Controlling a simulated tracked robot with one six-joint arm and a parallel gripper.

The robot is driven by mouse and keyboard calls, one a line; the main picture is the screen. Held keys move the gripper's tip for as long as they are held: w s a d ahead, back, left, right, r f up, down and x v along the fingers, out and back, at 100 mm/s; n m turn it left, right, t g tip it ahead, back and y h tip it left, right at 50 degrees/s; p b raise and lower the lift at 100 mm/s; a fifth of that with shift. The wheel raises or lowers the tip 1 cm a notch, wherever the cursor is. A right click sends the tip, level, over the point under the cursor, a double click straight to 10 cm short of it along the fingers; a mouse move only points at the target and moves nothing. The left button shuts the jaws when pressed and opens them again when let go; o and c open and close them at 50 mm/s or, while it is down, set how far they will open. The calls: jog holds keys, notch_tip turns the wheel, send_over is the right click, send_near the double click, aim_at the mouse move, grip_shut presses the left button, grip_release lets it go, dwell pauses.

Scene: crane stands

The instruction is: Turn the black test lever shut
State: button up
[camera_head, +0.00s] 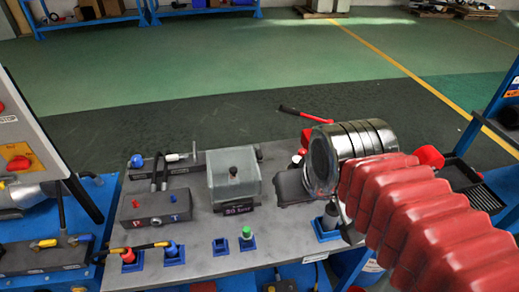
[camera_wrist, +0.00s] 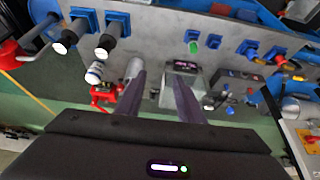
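My gripper (camera_wrist: 158,76) shows in the wrist view as two dark fingers, spread apart with nothing between them. It hangs above the grey bench plate, near the clear box (camera_wrist: 181,68). In the head view my arm hides the fingers. I cannot pick out the black test lever for certain. Two thin dark upright stems (camera_head: 155,172) rise from a dark grey valve block (camera_head: 155,207) with red and blue marks, left of the clear box (camera_head: 233,175). The block also shows in the wrist view (camera_wrist: 232,84), right of the fingers. My gripper touches none of these.
A green-capped fitting (camera_head: 247,233), blue sockets (camera_head: 220,246) and red and blue hose plugs (camera_head: 170,249) line the front edge. A grey panel (camera_head: 30,130) stands at left.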

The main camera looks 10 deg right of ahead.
jog(key=w+r+g, duration=0.1)
jog(key=w+r, duration=0.3)
jog(key=w, duration=0.6)
jog(key=g, duration=0.4)
send_over(259, 152)
notch_tip(259, 152, down, 12)
jog(key=r, duration=0.1)
jog(key=shift+f, duration=0.25)
jog(key=shift+f, duration=0.15)
notch_tip(259, 152, down, 14)
jog(key=shift+r, duration=0.25)
jog(key=shift+c, duration=0.3)
